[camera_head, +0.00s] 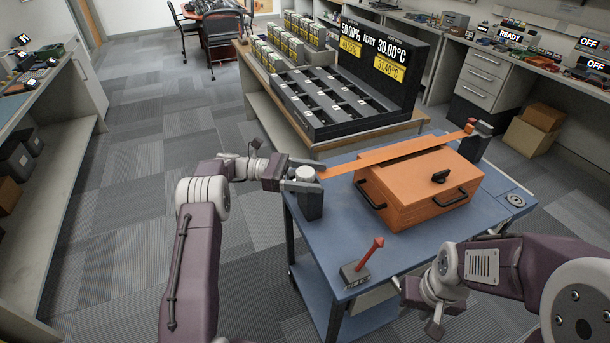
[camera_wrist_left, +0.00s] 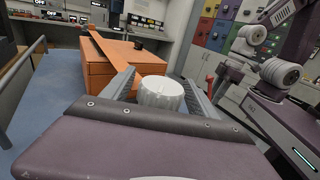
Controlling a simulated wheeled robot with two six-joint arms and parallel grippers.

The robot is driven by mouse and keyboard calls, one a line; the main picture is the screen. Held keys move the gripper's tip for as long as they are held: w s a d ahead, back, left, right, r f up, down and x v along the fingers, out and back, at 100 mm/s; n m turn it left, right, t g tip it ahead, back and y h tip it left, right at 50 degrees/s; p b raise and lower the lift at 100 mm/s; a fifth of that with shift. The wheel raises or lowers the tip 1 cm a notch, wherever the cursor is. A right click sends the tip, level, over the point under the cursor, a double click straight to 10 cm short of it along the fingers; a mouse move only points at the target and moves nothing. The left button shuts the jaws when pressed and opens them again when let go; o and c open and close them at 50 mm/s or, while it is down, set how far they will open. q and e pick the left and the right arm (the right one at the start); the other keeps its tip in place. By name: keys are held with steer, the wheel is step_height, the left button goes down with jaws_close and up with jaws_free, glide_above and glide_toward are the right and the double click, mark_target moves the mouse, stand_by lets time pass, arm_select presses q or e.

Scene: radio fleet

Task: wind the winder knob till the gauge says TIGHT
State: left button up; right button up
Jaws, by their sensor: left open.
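The winder knob (camera_head: 305,173) is pale and round, on top of a dark post (camera_head: 310,202) at the left corner of the blue cart. My left gripper (camera_head: 312,176) reaches it from the left, one finger on each side. In the left wrist view the ribbed knob (camera_wrist_left: 161,93) stands between the two open fingers; I cannot tell whether they touch it. An orange strap (camera_head: 385,154) runs from the post across the orange case (camera_head: 408,190) to a far post (camera_head: 474,142). No readable gauge word shows. My right gripper (camera_head: 436,318) hangs low at the cart's front right.
A dark block with a red lever (camera_head: 372,250) stands on the front of the blue cart (camera_head: 330,255). A round disc (camera_head: 515,200) lies at its right end. Behind is a table with a black rack (camera_head: 330,103) and a display reading READY.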

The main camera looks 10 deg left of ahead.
arm_select(q)
steer(key=a, duration=0.8)
